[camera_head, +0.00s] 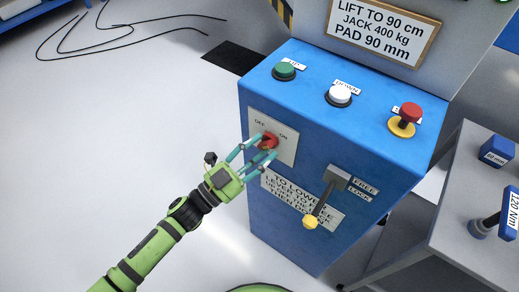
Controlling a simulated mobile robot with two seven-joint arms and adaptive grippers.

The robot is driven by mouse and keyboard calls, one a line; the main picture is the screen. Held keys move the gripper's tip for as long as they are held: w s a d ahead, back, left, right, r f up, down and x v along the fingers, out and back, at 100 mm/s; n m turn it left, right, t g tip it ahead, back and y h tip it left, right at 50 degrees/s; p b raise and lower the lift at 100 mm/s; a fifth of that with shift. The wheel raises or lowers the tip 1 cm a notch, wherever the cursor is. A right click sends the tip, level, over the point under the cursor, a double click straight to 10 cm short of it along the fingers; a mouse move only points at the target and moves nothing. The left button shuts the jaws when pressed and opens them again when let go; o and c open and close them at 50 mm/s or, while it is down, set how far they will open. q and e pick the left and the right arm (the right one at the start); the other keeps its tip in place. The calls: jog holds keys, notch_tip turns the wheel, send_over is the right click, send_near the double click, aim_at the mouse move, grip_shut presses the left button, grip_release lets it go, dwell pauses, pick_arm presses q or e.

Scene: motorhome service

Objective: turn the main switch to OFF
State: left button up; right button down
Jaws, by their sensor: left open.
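The main switch is a red rotary knob (268,141) on a pale plate (285,152) on the front of the blue control cabinet (290,235). The plate reads OFF at its upper left and ON to the right of the knob. My left gripper (261,150) is at the knob, its teal fingers open on either side of it. Whether the fingers touch the knob I cannot tell. The fingers hide part of the knob, so its pointing direction is unclear. My right gripper is not in view.
A lever with a yellow tip (310,222) hangs below right of the plate, by FREE and LOCK labels. The cabinet top carries a green button (285,69), a white button (340,93) and a red emergency stop (405,117). A grey table (470,190) stands at right.

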pick_arm(q)
grip_shut()
